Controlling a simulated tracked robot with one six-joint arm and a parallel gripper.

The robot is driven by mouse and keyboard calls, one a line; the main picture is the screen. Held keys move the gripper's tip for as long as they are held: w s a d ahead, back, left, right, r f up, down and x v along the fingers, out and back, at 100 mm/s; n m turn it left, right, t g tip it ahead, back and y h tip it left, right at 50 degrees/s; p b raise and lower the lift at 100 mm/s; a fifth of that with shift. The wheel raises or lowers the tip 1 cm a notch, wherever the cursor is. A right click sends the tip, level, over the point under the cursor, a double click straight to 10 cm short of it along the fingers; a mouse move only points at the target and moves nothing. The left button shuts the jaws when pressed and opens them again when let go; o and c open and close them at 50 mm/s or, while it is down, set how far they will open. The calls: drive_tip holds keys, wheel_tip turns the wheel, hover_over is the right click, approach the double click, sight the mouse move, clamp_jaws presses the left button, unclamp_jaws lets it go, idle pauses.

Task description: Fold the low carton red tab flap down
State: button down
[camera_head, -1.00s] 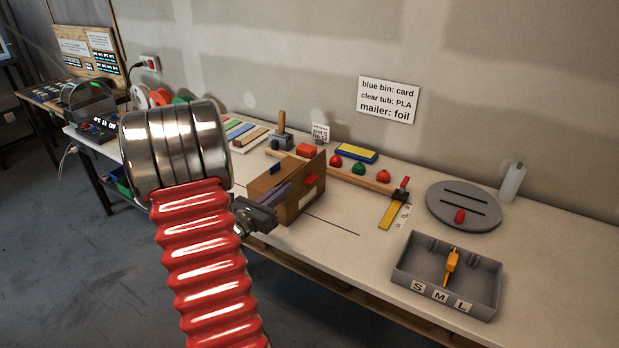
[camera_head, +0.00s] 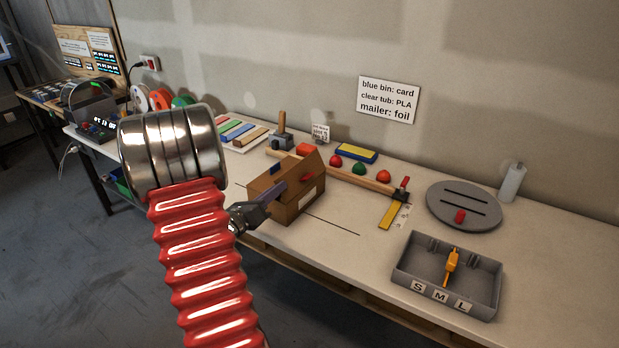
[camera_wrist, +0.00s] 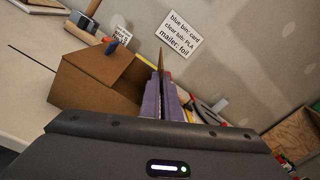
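The low brown cardboard carton (camera_head: 288,211) stands on the workbench, with its open side towards my gripper. Its red tab (camera_head: 302,176) is on the raised flap at the carton's right. A blue tab (camera_head: 275,167) is on the back flap and also shows in the wrist view (camera_wrist: 112,45). My gripper (camera_head: 279,188) has its purple fingers at the carton's opening, close to the red-tab flap. In the wrist view the fingers (camera_wrist: 161,103) lie close together, and a flap (camera_wrist: 160,62) stands edge-on in line with them. I cannot tell whether they touch or pinch it; the red tab is hidden there.
A grey sorting tray (camera_head: 405,268) and a round grey disc (camera_head: 452,202) are farther right. The bench front before the carton is clear.

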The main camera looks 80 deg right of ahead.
drive_tip(key=shift+w+d+f+n, duration=0.15)
drive_tip(key=shift+w+f+n, duration=0.1)
drive_tip(key=shift+n, duration=0.55)
drive_tip(key=c, duration=2.5)
unclamp_jaws()
drive_tip(key=shift+o, duration=1.2)
drive_tip(key=shift+w, duration=0.1)
drive_tip(key=shift+v, duration=1.9)
drive_tip(key=shift+o, duration=0.2)
drive_tip(key=o, duration=0.5)
